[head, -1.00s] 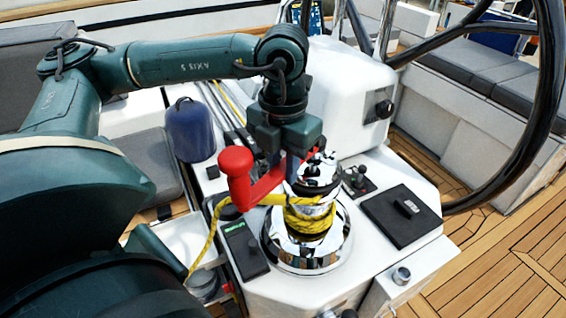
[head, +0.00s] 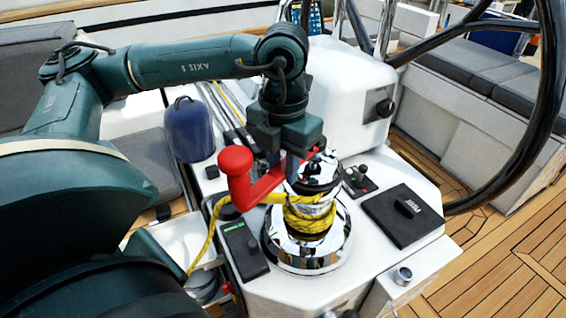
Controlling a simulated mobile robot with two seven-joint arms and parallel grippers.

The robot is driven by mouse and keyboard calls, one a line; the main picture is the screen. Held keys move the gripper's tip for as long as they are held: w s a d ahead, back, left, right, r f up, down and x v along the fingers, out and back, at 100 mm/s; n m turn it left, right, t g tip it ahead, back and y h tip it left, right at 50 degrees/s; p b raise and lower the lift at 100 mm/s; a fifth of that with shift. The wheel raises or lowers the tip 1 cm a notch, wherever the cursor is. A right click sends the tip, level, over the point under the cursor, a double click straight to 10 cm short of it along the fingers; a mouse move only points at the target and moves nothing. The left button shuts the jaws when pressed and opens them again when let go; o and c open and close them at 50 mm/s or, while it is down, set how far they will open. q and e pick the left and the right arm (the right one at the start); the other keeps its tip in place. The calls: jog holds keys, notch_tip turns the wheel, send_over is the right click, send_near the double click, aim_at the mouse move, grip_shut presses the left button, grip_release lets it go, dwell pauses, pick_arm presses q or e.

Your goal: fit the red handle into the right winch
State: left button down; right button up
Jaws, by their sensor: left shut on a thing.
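The red handle (head: 262,187) has its upright knob end at the left, and its arm runs right toward the winch top. My left gripper (head: 288,150) points down and is shut on the red handle, just behind and left of the winch top. The chrome winch (head: 318,172) stands on the white console with yellow rope wound round its drum. The far end of the handle overlaps the winch top in the picture; I cannot tell whether it sits in the socket. My right gripper is not in view.
The yellow rope (head: 208,235) trails left from the winch. A black wheel (head: 548,100) stands at the right. A blue fender (head: 188,130) is left of the console (head: 375,250). A black hatch panel (head: 402,215) and a small lever (head: 359,178) lie right of the winch.

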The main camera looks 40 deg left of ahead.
pick_arm(q)
jog(key=shift+f+b, duration=0.9)
jog(key=shift+f, duration=0.05)
jog(key=shift+f+b, duration=0.45)
jog(key=shift+f, duration=0.15)
dwell(0.4)
jog(key=c, duration=0.7)
grip_release()
jog(key=shift+o, duration=0.3)
